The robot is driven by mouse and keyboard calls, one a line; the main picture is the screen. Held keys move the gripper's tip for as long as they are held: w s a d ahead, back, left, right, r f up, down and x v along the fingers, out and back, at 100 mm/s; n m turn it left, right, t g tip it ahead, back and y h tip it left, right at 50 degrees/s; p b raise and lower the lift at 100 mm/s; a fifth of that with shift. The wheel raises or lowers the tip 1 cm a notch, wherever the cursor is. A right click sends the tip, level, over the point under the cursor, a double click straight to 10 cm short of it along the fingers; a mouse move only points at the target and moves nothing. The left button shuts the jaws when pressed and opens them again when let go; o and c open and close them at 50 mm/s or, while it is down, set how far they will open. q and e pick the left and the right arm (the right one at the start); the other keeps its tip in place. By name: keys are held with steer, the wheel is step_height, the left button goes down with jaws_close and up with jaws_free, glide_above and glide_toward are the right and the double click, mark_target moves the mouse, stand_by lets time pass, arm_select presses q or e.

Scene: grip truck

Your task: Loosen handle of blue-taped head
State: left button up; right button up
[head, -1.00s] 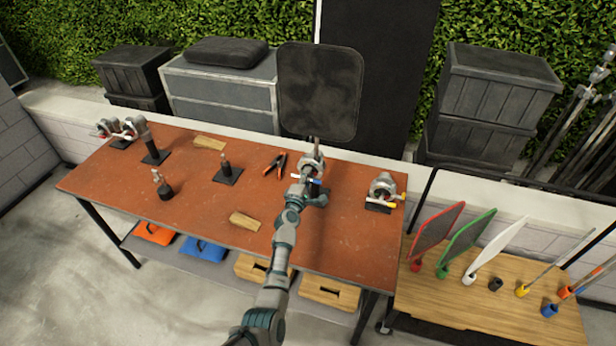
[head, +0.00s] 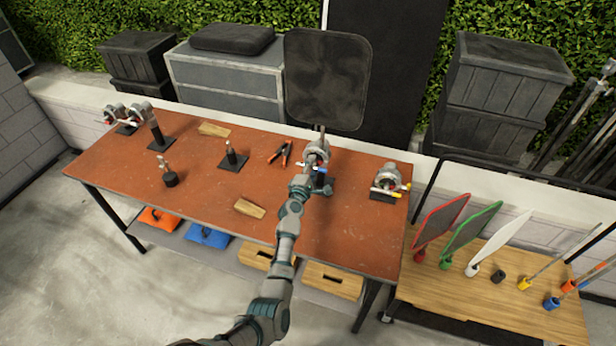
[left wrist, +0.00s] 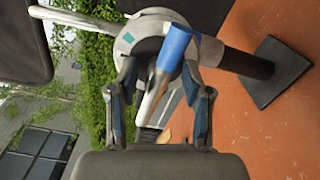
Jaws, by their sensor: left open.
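The blue-taped head (head: 317,150) is a round grey metal grip head on a black post on the orange-brown table, with a dark square flag (head: 327,80) held above it. In the left wrist view the head (left wrist: 150,38) has a handle with a blue-taped end (left wrist: 174,46), its bare metal part running down between the fingers. My left gripper (head: 310,176) is at the front of the head, and its fingers (left wrist: 158,100) are open on either side of the handle. I cannot tell whether they touch it. My right gripper is not in view.
A yellow-taped head (head: 387,182) stands to the right on the table (head: 200,190). A cart (head: 480,295) with coloured flags stands at the right.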

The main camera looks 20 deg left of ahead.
arm_select(q)
steer(key=s, duration=1.1)
steer(key=shift+a+f, duration=0.2)
steer(key=shift+s, duration=0.1)
steer(key=shift+c, duration=0.2)
